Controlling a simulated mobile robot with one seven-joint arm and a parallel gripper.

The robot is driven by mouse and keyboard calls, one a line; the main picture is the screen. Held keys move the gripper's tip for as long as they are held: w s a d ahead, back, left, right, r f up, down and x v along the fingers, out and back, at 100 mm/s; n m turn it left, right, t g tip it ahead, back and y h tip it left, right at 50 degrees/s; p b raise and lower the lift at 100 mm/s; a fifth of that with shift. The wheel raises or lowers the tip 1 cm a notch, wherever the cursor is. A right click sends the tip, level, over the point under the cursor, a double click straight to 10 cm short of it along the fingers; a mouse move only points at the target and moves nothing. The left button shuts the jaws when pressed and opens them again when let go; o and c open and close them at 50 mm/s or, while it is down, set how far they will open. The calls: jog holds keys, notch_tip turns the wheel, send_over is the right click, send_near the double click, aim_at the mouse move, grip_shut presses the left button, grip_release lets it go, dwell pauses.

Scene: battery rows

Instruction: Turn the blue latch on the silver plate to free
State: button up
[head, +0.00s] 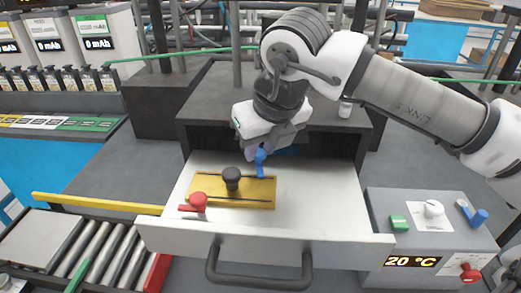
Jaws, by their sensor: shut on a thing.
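A blue latch (260,165) stands at the back right edge of a yellow, brass-coloured plate (262,188) inside an open white drawer. The plate does not look silver. My gripper (259,153) points down over the latch and is shut on its upper part. The gripper's jaws hide the top of the latch, and its exact turn angle is hard to tell. A red latch (199,201) sits at the plate's front left, with its arm pointing left. A black knob (232,178) stands on the plate between the two latches.
The drawer's white front (265,245) carries a dark handle (258,275). The dark cabinet (270,85) rises behind the gripper. A grey control box (425,215) with another blue lever (475,213) stands at the right. A roller conveyor (95,250) lies at the left.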

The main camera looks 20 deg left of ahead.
jog(key=n+g+b, duration=0.1)
jog(key=n, duration=0.2)
jog(key=shift+w+f+n+y+b, duration=0.1)
jog(key=shift+w+n+y+b, duration=0.05)
jog(key=shift+n+y+b, duration=0.2)
jog(key=n+g, duration=0.1)
jog(key=n, duration=0.1)
jog(key=n+g, duration=0.1)
jog(key=n, duration=0.1)
jog(key=shift+w+d+n+y, duration=0.1)
jog(key=shift+w+n+y, duration=0.05)
jog(key=shift+n+y, duration=0.15)
jog(key=n, duration=0.2)
jog(key=n+g, duration=0.1)
jog(key=n, duration=0.1)
jog(key=shift+w+g, duration=0.15)
jog(key=shift+g, duration=0.15)
jog(key=shift+w+n+g+h, duration=0.1)
jog(key=shift+n+g+h, duration=0.45)
jog(key=shift+n, duration=1.1)
jog(key=o, duration=1)
